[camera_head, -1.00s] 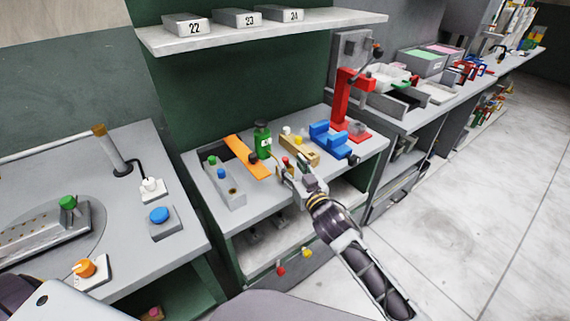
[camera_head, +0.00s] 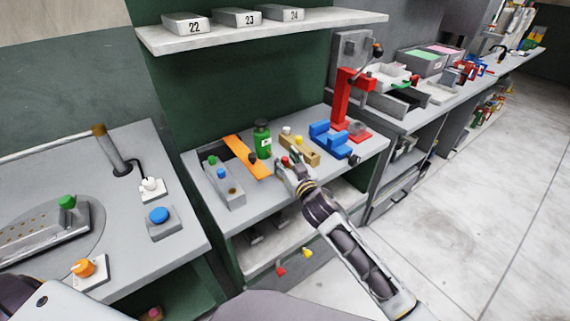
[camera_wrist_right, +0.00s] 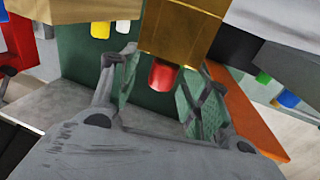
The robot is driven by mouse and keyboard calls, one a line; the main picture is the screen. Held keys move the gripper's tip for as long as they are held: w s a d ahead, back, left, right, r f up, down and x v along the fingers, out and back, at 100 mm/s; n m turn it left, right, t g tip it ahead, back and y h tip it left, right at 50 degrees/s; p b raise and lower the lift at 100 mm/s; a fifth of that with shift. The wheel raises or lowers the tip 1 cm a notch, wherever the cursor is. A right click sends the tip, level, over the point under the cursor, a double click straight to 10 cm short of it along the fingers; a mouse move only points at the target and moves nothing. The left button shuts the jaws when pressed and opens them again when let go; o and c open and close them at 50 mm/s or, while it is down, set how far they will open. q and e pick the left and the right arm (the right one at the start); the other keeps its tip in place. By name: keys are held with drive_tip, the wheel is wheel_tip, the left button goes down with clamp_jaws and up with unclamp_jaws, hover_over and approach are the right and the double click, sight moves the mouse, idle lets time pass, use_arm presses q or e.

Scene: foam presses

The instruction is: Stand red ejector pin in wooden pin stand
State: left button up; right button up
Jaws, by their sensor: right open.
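The red ejector pin (camera_head: 285,160) shows as a small red head in front of the left end of the wooden pin stand (camera_head: 311,157). The stand is a tan block carrying a white and a yellow head. My right gripper (camera_head: 287,168) is open around the red pin. In the right wrist view the red head (camera_wrist_right: 162,76) projects from a gold-brown piece (camera_wrist_right: 180,30), between the spread fingers of the right gripper (camera_wrist_right: 160,95). I cannot tell whether the fingers touch it. Its lower part is hidden in the head view. My left gripper is not in view.
A grey block (camera_head: 235,197) with green and blue heads, an orange strip (camera_head: 240,152) and a green bottle (camera_head: 263,141) are to the left. A blue fixture (camera_head: 328,138) and red press (camera_head: 346,95) stand to the right. The bench front (camera_head: 255,208) is clear.

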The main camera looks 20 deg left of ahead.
idle(0.5)
clamp_jaws()
